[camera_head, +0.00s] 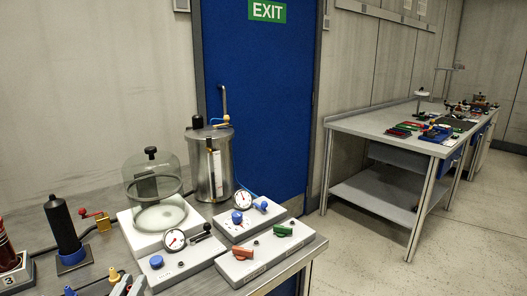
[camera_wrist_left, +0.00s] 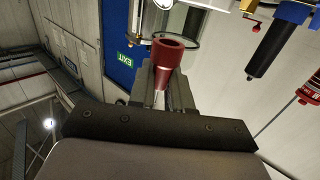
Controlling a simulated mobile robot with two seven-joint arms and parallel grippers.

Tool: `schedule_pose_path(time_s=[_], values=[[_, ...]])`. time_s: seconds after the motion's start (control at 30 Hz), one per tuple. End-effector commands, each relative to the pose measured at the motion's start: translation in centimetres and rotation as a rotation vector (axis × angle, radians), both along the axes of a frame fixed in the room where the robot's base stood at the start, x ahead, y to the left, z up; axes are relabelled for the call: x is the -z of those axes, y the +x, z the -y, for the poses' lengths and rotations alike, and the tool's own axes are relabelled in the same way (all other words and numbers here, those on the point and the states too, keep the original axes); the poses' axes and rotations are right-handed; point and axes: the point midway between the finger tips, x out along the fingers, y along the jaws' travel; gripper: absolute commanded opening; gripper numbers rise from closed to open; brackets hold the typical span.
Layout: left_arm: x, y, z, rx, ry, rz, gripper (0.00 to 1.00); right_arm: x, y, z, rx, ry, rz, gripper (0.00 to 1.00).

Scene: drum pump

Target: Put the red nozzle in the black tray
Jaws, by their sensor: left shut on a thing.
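The red nozzle (camera_wrist_left: 168,58) shows in the left wrist view, a short red tube with a wide open end. My left gripper (camera_wrist_left: 165,85) is shut on it, with one finger on each side of its narrower part. The nozzle is held up clear of the bench. I cannot make out my left gripper in the head view. My right gripper is in neither view. I cannot pick out the black tray for sure; dark flat items on the far table are too small to tell.
The near bench (camera_head: 302,256) carries a glass bell jar (camera_head: 152,178), a metal drum (camera_head: 211,165), white control boxes with gauges, and a black cylinder (camera_head: 64,232). A far table (camera_head: 366,124) with small items stands at right. Open floor (camera_head: 362,262) lies between them.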

Motion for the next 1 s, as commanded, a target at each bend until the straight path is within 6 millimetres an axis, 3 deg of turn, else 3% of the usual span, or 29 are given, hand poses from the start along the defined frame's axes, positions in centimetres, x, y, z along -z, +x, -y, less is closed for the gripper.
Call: schedule_pose_path(time_s=[0.1, 0.33, 1.0], values=[[1.6, -2.1, 1.1, 0.014, -0.004, -0.006, 0.00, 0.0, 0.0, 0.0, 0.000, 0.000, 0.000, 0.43], [2.9, -4.3, 2.2, 0.025, -0.001, -0.001, 0.00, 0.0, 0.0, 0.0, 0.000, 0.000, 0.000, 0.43], [3.7, -4.8, 2.3, 0.028, 0.000, 0.001, 0.00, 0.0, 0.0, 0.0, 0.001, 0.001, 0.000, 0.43]])
